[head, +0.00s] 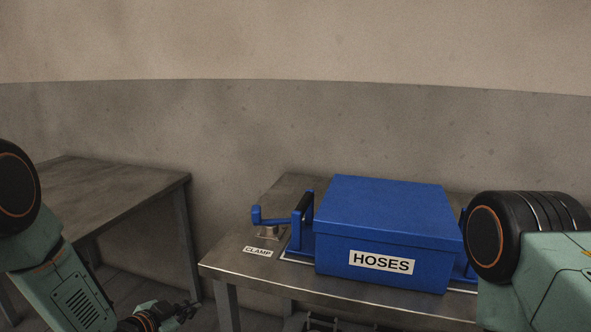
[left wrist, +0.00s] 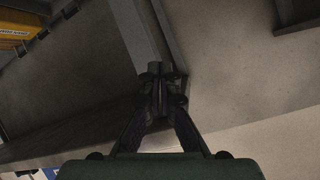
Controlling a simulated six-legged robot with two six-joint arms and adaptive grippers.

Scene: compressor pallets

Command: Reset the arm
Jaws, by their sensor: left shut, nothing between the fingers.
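My left arm comes in from the left in the head view, its gripper (head: 184,311) low at the bottom edge, in front of and below the tables. The left wrist view shows its dark fingers (left wrist: 160,88) closed together with nothing between them. They point toward a grey table leg and the floor. My right arm shows at the right edge of the head view, partly covering the right end of the table; its gripper is out of the picture.
A blue box labelled HOSES (head: 385,232) stands on a metal table (head: 228,262). A blue clamp handle (head: 270,217) is left of it, by a CLAMP label (head: 257,252). An empty table (head: 110,190) stands at left. A yellow object (left wrist: 22,22) shows in the wrist view.

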